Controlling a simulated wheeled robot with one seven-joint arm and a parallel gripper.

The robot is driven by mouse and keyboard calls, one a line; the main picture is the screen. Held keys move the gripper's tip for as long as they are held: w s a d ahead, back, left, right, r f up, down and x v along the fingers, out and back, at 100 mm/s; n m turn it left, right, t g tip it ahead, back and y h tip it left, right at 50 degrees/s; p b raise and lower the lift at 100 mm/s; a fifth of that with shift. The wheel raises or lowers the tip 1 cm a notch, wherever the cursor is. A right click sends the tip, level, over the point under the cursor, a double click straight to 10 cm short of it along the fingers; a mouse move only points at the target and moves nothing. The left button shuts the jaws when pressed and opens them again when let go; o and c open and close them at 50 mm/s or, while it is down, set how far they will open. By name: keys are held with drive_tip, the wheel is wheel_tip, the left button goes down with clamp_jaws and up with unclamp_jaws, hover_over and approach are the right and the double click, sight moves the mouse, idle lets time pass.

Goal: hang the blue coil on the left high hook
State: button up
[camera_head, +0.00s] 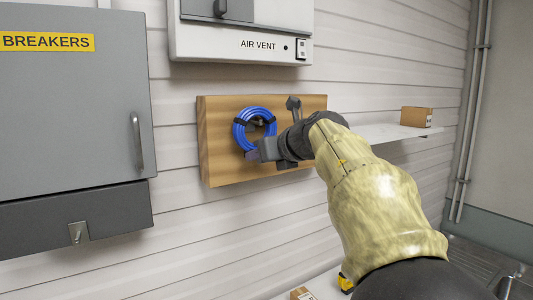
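The blue coil (240,131) is a ring of hose in front of the left part of the wooden board (218,150), its round face towards me. A dark piece shows at the coil's opening; I cannot tell if it is the left high hook or a tie, nor whether the coil hangs on it. My gripper (263,152) is at the coil's lower right edge, seeming to touch or overlap it. Its fingers are partly hidden, and I cannot tell if they grip the hose. Another dark hook (293,104) stands out at the board's upper right, with no coil visible on it.
A grey breaker cabinet (75,125) with a handle is at the left. A white air vent box (240,38) is above the board. A white shelf (385,134) with a cardboard box (416,117) is to the right. Bare wall lies below the board.

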drive_tip(key=shift+f+b, duration=0.3)
drive_tip(key=shift+f, duration=0.15)
idle(0.4)
drive_tip(key=o, duration=2)
drive_tip(key=shift+f, duration=0.1)
drive_tip(key=shift+c, duration=0.2)
drive_tip(key=shift+s, duration=0.1)
drive_tip(key=shift+d, duration=0.1)
drive_tip(key=s+d+f+b, duration=0.1)
drive_tip(key=s+d+b, duration=0.4)
drive_tip(key=s, duration=0.3)
drive_tip(key=shift+s+d+f, duration=0.15)
drive_tip(key=shift+d+f, duration=0.05)
drive_tip(key=shift+d, duration=0.05)
